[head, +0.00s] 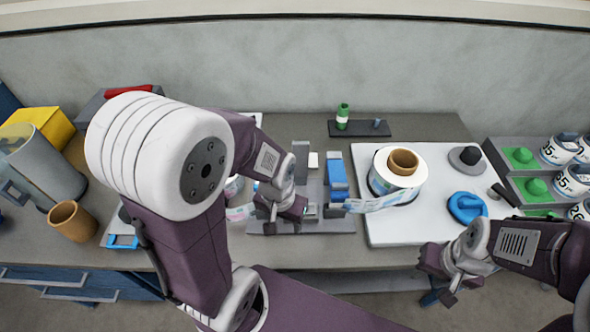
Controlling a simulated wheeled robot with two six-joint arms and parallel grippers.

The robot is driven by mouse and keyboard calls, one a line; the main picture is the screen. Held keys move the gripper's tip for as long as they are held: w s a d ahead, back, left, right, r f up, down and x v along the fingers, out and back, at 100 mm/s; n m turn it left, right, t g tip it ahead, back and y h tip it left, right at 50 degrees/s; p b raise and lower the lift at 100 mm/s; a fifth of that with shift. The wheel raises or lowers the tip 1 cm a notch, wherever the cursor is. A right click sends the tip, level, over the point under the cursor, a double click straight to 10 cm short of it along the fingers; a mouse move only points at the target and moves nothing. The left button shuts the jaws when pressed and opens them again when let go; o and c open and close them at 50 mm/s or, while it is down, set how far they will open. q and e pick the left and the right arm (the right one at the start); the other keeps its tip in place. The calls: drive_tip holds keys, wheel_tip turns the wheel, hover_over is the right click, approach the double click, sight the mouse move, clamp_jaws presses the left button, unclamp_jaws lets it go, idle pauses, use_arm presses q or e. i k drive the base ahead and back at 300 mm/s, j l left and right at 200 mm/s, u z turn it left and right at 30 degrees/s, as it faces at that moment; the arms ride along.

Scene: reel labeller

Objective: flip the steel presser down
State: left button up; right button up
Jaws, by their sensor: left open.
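The reel labeller (335,225) stands mid-table, with a grey upright block and a blue block (337,180) on its base. A printed label strip (375,204) runs from it to a white reel (400,172) on the right. My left gripper (278,212) is open over the left part of the labeller, pointing down. The steel presser is not clearly made out; my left gripper and wrist cover part of that area. My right gripper (440,285) hangs before the table's front edge at the right, away from the labeller; its jaw opening is unclear.
A white board (440,228) carries the reel, a dark grey knob piece (466,158) and a blue ring (467,207). A dark tray (362,128) with a green bottle lies behind. Green-lined bins (530,185) stand right. A brown cup (73,220) stands left.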

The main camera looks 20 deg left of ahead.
sight(300, 149)
drive_tip(key=u, duration=0.8)
